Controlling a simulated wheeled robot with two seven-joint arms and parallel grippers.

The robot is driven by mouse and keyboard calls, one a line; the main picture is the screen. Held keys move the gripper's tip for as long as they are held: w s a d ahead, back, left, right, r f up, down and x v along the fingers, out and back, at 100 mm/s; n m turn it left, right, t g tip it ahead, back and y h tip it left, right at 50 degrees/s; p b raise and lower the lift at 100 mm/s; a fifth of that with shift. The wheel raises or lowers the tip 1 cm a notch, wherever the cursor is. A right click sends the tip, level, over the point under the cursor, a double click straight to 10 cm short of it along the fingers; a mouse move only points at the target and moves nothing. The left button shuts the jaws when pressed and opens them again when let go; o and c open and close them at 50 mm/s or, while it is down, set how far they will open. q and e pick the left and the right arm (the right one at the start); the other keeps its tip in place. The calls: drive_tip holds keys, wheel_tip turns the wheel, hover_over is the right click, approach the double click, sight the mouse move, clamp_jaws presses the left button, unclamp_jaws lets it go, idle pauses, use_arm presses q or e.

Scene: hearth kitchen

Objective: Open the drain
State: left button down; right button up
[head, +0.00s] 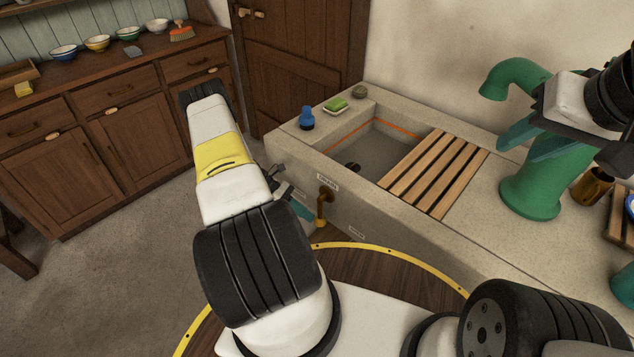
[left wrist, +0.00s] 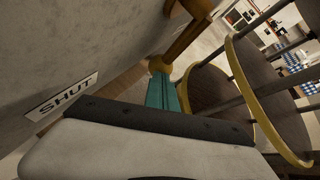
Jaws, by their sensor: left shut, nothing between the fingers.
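The stone sink (head: 292,139) has a brass drain lever (head: 322,207) on its front face, hanging down below a small plate reading DRAIN (head: 327,182). A second plate, SHUT (head: 356,233), is lower and to the right; it also shows in the left wrist view (left wrist: 62,97). My left gripper (head: 301,210) is shut and empty beside the lever's lower part. In the left wrist view its teal fingertips (left wrist: 163,84) are close to the lower end of the brass lever (left wrist: 186,42); contact is unclear. My right gripper (head: 516,146) looks open, above the counter by the green pump.
A dark round fitting (head: 352,166) lies in the basin. A slatted wooden rack (head: 436,171) covers the basin's right part. A blue item (head: 307,118) and green soap (head: 336,104) stand on the rim. The green pump (head: 533,188) stands right. Floor is clear at left.

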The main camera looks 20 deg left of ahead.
sight(318, 224)
use_arm(q)
drive_tip(key=shift+s+d+f+n+g+h, duration=0.15)
drive_tip(key=shift+s+d+h, duration=0.1)
drive_tip(key=shift+d+h, duration=0.4)
drive_tip(key=shift+s+d+f+n+g+h, duration=0.15)
drive_tip(key=shift+s+d+h, duration=0.15)
drive_tip(key=shift+d+h, duration=0.35)
drive_tip(key=shift+s+d+f+n+g+h, duration=0.15)
drive_tip(key=shift+s+d+h, duration=0.1)
drive_tip(key=shift+d+h, duration=0.4)
drive_tip(key=shift+d, duration=0.15)
drive_tip(key=shift+s, duration=0.1)
